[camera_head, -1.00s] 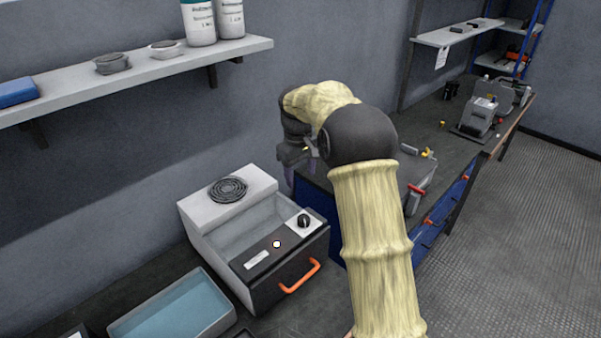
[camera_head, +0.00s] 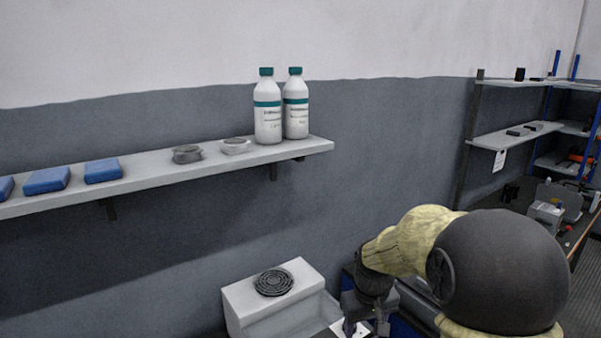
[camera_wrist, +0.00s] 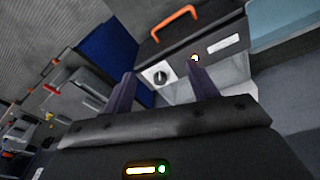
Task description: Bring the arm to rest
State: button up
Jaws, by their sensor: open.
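My arm, in a cream sleeve with dark joints, is at the lower right of the head view. My gripper (camera_wrist: 162,90) shows in the wrist view with its two dark fingers spread apart and nothing between them. In the head view its fingertips are not clear; the wrist hangs at the bottom, in front of the box-shaped machine (camera_head: 270,285). In the wrist view the machine's dark front (camera_wrist: 190,42) with an orange handle (camera_wrist: 174,22), a knob and a small light lies beyond the fingers. I cannot tell the exact gap to it.
A wall shelf (camera_head: 150,178) holds blue blocks (camera_head: 104,170), two round grey items (camera_head: 187,154) and two white bottles (camera_head: 268,110). A light-blue tray (camera_wrist: 278,20) lies beside the machine. Blue-framed shelving (camera_head: 545,130) stands at the far right.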

jog(key=s+d+f+m+t, duration=0.1)
jog(key=s+f+m, duration=0.1)
jog(key=s, duration=1.2)
jog(key=shift+s+f+m, duration=0.4)
jog(key=shift+f, duration=0.2)
